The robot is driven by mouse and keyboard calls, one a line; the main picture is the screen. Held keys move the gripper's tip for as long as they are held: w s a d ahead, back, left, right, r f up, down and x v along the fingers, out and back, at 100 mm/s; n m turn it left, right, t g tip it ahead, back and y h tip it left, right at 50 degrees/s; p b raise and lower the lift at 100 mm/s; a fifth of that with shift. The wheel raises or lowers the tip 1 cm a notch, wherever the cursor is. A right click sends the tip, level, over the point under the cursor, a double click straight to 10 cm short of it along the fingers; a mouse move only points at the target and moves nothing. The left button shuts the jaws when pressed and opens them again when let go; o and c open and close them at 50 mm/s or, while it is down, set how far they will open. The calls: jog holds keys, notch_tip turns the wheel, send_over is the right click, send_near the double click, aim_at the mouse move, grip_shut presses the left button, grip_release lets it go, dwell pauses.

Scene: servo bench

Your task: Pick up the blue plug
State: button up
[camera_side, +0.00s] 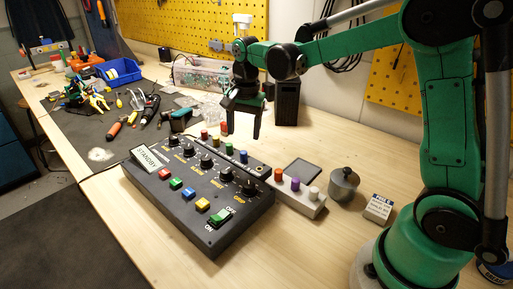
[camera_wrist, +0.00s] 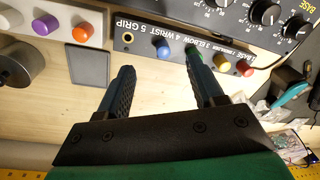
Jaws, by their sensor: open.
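The blue plug (camera_side: 243,157) stands in the black socket strip (camera_side: 260,169) behind the control box, at the end of a row with green, yellow and red plugs. In the wrist view the blue plug (camera_wrist: 163,52) sits at the label "4 WRIST", beside the green plug (camera_wrist: 193,51). My gripper (camera_side: 244,135) is open and empty, pointing down above the strip. In the wrist view my gripper (camera_wrist: 163,70) has its fingertips on either side of the blue plug in the picture; the right fingertip appears close to the green plug. The plug looks apart from both fingers.
An empty socket (camera_wrist: 128,37) lies left of the blue plug. A pale block (camera_side: 298,194) holds orange, purple and white plugs. A dark square pad (camera_side: 303,168) and a grey lidded pot (camera_side: 344,184) are nearby. The control box (camera_side: 195,195) stands in front.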

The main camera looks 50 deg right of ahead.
aim_at(243, 151)
jog(key=f+m, duration=0.1)
jog(key=w+d+f+m+g, duration=0.1)
jog(key=shift+w+d+f, duration=0.1)
jog(key=shift+w+f, duration=0.15)
jog(key=shift+f, duration=2.85)
jog(key=shift+c, duration=0.2)
grip_shut()
